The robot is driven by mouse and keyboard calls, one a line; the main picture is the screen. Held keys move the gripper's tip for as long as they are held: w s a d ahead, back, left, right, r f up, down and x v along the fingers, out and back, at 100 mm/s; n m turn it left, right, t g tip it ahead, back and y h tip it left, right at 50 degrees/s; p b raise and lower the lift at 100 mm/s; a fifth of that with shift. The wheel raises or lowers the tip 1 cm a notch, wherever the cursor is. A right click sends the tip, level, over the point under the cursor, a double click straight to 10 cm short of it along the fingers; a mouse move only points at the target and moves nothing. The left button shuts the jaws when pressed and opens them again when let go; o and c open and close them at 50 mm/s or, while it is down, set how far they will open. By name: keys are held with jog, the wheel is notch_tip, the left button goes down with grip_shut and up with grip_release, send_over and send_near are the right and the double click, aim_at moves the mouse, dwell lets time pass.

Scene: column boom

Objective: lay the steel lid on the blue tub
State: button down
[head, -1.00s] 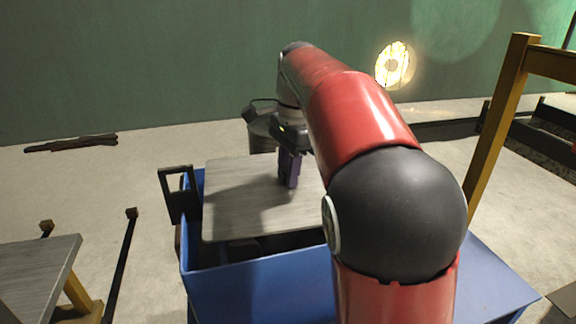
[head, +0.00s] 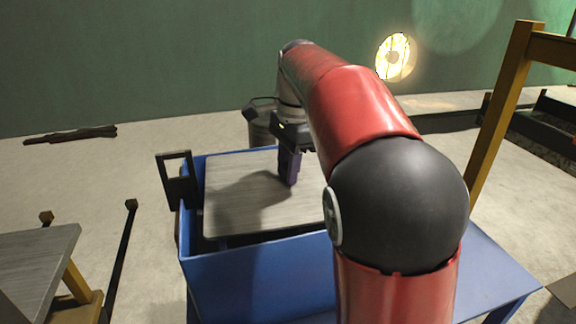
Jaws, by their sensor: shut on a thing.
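The steel lid (head: 240,210), a flat grey brushed plate, lies roughly level over the opening of the blue tub (head: 262,278). A dark gap shows between the lid's near and left edges and the tub's rim. I cannot tell whether the lid touches the rim all round. My gripper (head: 289,178) points down at the lid's middle, shut on it, probably by a handle that the fingers hide. The lid's right part and the tub's right side are hidden behind my red and black arm.
A black handle frame (head: 177,180) stands up at the tub's left side. A blue table (head: 490,275) is at the lower right. A grey-topped table (head: 35,265) is at the lower left. A yellow post (head: 500,120) stands at the right. A grey can (head: 261,122) is behind the tub.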

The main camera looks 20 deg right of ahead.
jog(key=shift+f, duration=0.3)
jog(key=c, duration=1)
grip_release()
jog(key=shift+c, duration=0.2)
jog(key=shift+f, duration=0.15)
